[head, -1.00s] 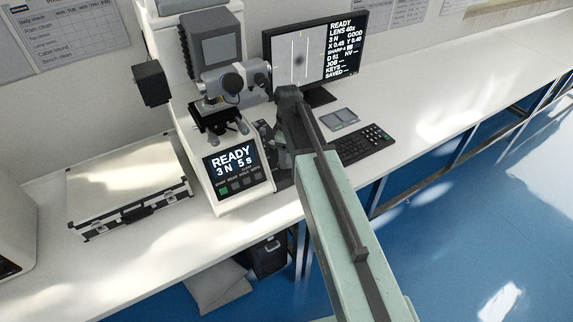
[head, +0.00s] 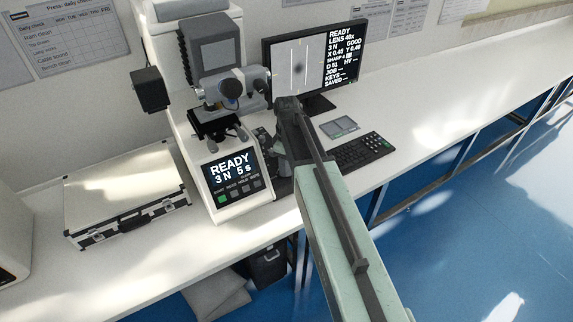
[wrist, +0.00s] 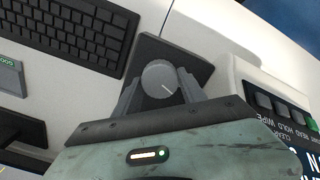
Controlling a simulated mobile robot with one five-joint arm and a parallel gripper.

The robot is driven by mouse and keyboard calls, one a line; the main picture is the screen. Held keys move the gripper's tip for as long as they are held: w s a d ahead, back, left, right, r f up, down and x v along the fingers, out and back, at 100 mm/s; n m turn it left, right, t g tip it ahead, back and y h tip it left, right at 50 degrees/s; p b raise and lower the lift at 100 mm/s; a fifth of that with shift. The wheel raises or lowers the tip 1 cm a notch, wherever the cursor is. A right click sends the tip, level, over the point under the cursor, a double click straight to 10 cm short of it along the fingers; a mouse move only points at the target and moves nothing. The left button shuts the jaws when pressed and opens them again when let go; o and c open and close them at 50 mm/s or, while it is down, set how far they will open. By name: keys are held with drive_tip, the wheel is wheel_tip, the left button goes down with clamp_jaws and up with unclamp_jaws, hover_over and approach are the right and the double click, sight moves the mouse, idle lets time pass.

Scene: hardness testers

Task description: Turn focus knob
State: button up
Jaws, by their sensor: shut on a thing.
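The focus knob (wrist: 159,76) is a round grey knob on a dark base plate (wrist: 200,58), with a white index line pointing to the lower right in the wrist view. My gripper (wrist: 160,84) has one finger on each side of the knob and is shut on it. In the head view my gripper (head: 268,145) is beside the tester's right side, partly hidden by my arm, and I cannot make out the knob there. The hardness tester (head: 232,190) shows READY, 3 N and 5 s. The monitor (head: 315,60) shows a dark spot between vertical lines and READY, LENS 40x.
A keyboard (head: 362,150) and a small grey pad (head: 338,127) lie right of my arm. A closed case (head: 125,195) lies left of the tester. The tester's front buttons (wrist: 285,108) are close to my gripper on the right. The bench is clear farther right.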

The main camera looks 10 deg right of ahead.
drive_tip(key=m, duration=1.6)
drive_tip(key=shift+d+m, duration=0.1)
drive_tip(key=shift+m, duration=0.3)
drive_tip(key=m, duration=0.5)
drive_tip(key=shift+m, duration=0.3)
drive_tip(key=shift+d, duration=0.1)
drive_tip(key=o, duration=1.4)
drive_tip(key=shift+c, duration=0.2)
